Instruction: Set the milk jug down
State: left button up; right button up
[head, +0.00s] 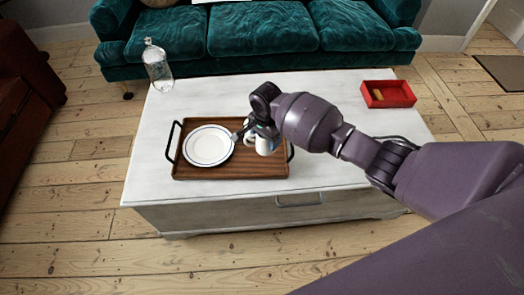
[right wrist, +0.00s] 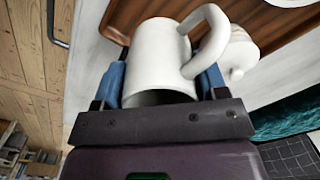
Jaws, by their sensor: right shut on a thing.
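My right gripper (head: 264,131) is over the right end of a brown wooden tray (head: 232,171), shut on the white milk jug (head: 265,148). In the right wrist view the jug (right wrist: 155,55) sits between the blue fingers (right wrist: 160,85), its curved handle to the right. I cannot tell whether its base touches the tray. A white plate (head: 208,146) with a dark rim line lies on the tray's left half. In the right wrist view, another white rounded thing (right wrist: 240,56) is partly hidden behind the jug's handle. My left gripper is not in view.
The tray stands on a low white table (head: 330,95) with a drawer. A clear bottle (head: 157,68) stands at the back left and a red open box (head: 388,94) at the back right. A teal sofa (head: 260,30) is behind. The table is clear behind the tray.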

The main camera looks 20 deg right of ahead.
notch_tip(320, 180, down, 2)
jog(key=shift+f+b, duration=0.3)
notch_tip(320, 180, down, 4)
jog(key=shift+s+f+b, duration=0.15)
jog(key=shift+b, duration=0.75)
jog(key=shift+f+b, duration=0.3)
jog(key=shift+f, duration=0.5)
jog(key=shift+w+r, duration=0.2)
jog(key=shift+r, duration=0.05)
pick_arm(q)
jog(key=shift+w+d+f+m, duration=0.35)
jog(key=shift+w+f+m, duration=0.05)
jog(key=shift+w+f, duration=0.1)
pick_arm(e)
jog(key=shift+f, duration=0.1)
jog(key=shift+f, duration=0.1)
